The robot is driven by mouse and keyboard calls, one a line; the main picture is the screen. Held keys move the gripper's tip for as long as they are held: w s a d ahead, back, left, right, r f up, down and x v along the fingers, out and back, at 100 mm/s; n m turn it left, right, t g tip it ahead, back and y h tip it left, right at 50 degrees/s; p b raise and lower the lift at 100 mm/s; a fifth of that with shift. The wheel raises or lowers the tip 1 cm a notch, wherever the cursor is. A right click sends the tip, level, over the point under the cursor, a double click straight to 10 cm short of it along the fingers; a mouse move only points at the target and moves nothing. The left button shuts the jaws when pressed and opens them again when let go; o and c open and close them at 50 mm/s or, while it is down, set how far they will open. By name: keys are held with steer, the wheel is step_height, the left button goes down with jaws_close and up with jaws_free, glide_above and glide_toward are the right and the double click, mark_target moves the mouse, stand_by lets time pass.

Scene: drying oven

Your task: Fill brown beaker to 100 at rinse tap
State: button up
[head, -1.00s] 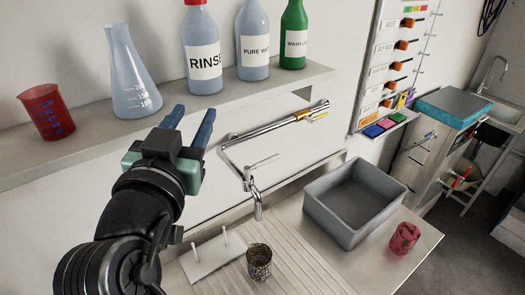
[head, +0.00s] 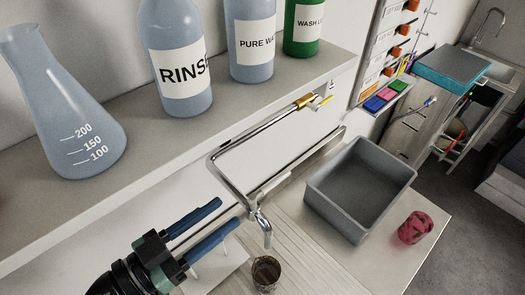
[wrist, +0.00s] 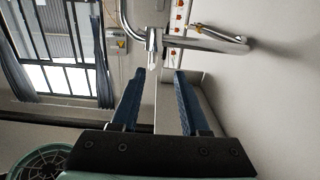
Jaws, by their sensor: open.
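The brown, speckled beaker (head: 266,276) stands upright on the counter at the bottom of the head view. Its scale cannot be read. The metal tap (head: 264,228) has a long bent pipe from the wall, and its spout end appears just above the beaker in the picture. I cannot tell if it is exactly over it. My gripper (head: 226,215) is open and empty, left of the tap, with its blue fingers pointing towards the spout. In the wrist view the tap spout (wrist: 152,48) shows beyond the open fingers (wrist: 155,95). The beaker is not visible there.
A grey basin (head: 353,190) and a red cup (head: 415,228) stand right of the tap. A shelf (head: 120,190) above the counter holds a flask (head: 75,115) and several bottles, including one marked RINSE (head: 180,70). A pegged white rack (head: 215,268) lies left of the beaker.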

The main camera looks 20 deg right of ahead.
steer(key=p, duration=0.6)
glide_toward(289, 172)
steer(key=x, duration=0.6)
steer(key=shift+d+f, duration=0.1)
steer(key=shift+d, duration=0.05)
steer(key=shift+w+d+f, duration=0.2)
steer(key=shift+w+d, duration=0.15)
steer(key=shift+d, duration=0.1)
jaws_close()
stand_by(0.4)
